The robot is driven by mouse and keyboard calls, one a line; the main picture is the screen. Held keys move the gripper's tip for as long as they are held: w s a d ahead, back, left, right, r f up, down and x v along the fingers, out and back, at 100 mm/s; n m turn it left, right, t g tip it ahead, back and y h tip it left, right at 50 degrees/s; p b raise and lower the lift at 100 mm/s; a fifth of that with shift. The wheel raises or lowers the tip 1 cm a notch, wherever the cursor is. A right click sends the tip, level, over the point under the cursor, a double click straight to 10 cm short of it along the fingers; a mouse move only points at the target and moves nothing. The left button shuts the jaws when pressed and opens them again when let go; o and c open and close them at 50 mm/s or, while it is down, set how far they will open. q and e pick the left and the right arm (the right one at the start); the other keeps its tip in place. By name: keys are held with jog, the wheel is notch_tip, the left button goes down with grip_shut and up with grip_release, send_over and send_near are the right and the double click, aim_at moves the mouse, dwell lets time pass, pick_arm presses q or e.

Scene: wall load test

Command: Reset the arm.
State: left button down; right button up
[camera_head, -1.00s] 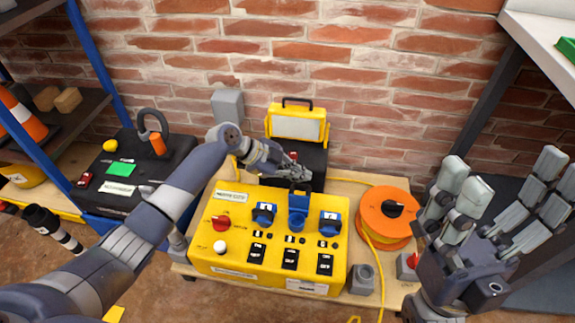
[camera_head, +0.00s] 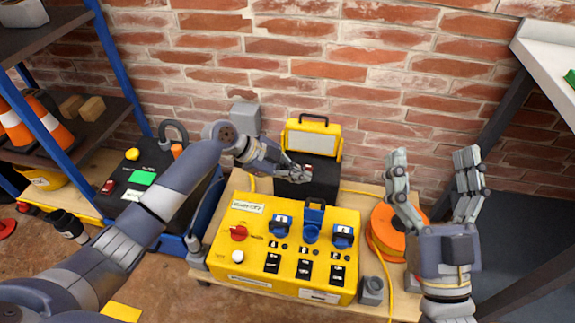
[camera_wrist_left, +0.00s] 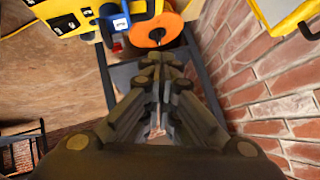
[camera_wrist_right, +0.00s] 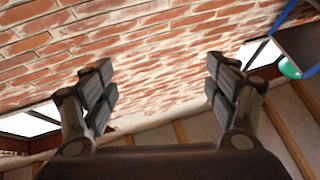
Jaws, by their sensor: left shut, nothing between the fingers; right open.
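My left gripper (camera_head: 300,174) is shut and empty. In the head view it hangs above the back of the yellow control box (camera_head: 285,243), in front of the black and yellow case. In the left wrist view its fingers (camera_wrist_left: 158,75) meet, and part of the yellow box (camera_wrist_left: 72,14) shows at the top left. My right gripper (camera_head: 436,195) is open and empty, fingers pointing up, at the right of the head view in front of the orange cable reel (camera_head: 388,232). In the right wrist view its fingers (camera_wrist_right: 160,85) are wide apart with the brick wall between them.
The box carries a red knob (camera_head: 238,233), blue sockets and black switches. The black and yellow case (camera_head: 312,150) stands behind it. A black toolbox (camera_head: 150,165) and shelves with orange cones (camera_head: 50,122) are at the left. A white shelf (camera_head: 545,60) is at the upper right.

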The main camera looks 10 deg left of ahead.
pick_arm(q)
jog(key=shift+p+v, duration=0.4)
jog(key=shift+v, duration=1.3)
pick_arm(e)
jog(key=shift+w+f+g+h, duration=0.2)
jog(key=shift+w+f+g, duration=0.2)
jog(key=shift+f, duration=0.3)
jog(key=shift+w+f+g+h, duration=0.25)
jog(key=shift+f+g, duration=0.2)
jog(key=shift+f, duration=0.25)
jog(key=shift+w+f+g+h, duration=0.15)
jog(key=shift+w+f+g, duration=0.25)
jog(key=shift+f, duration=0.3)
